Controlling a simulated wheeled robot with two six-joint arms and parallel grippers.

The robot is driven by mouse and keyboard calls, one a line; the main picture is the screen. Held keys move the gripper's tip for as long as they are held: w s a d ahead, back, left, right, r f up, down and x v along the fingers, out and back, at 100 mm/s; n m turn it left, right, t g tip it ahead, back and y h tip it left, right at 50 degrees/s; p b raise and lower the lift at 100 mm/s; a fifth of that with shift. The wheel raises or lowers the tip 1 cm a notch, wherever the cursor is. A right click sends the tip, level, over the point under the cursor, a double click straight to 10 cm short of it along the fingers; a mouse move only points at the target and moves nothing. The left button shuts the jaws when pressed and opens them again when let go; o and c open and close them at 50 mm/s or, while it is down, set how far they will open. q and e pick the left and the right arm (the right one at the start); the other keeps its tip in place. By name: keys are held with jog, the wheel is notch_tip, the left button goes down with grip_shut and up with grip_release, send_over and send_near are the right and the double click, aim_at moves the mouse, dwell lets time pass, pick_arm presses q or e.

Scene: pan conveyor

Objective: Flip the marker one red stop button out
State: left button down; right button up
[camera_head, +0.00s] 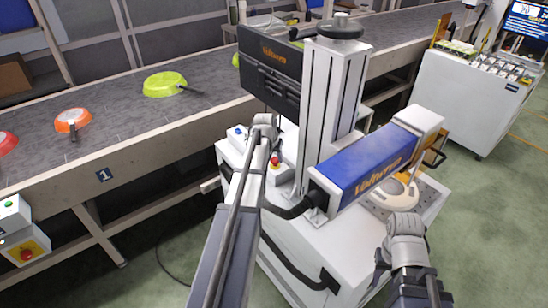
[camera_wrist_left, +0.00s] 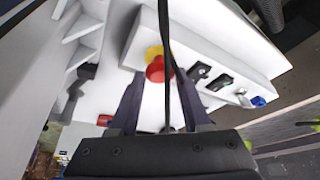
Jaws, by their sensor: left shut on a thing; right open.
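The marker (camera_head: 340,120) is a white machine with a column and a blue head. Its red stop button (camera_head: 275,160) sits on a yellow base on the small control box at the front. In the left wrist view the red button (camera_wrist_left: 157,70) is between the fingertips. My left gripper (camera_head: 272,154) is shut on the button; its fingers show in the left wrist view (camera_wrist_left: 157,82), one on each side. My wrist partly covers the fingers in the head view. My right gripper (camera_head: 384,266) is open and empty in front of the marker's cabinet.
A conveyor (camera_head: 130,115) runs behind with a green pan (camera_head: 165,84), an orange pan (camera_head: 72,120) and a red pan (camera_head: 7,142). Another control box with a red button (camera_head: 26,255) is at left. A black cable (camera_wrist_left: 164,60) crosses the left wrist view. Blue and black controls (camera_wrist_left: 258,101) sit beside the button.

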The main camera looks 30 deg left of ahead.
pick_arm(q)
jog(key=shift+r, duration=0.45)
jog(key=shift+f, duration=0.15)
jog(key=shift+c, duration=1.7)
grip_release()
pick_arm(e)
jog(key=shift+r, duration=0.4)
pick_arm(q)
jog(key=p+v, duration=0.7)
jog(key=v, duration=0.1)
pick_arm(e)
notch_tip(320, 180, up, 7)
pick_arm(q)
jog(key=shift+f, duration=0.1)
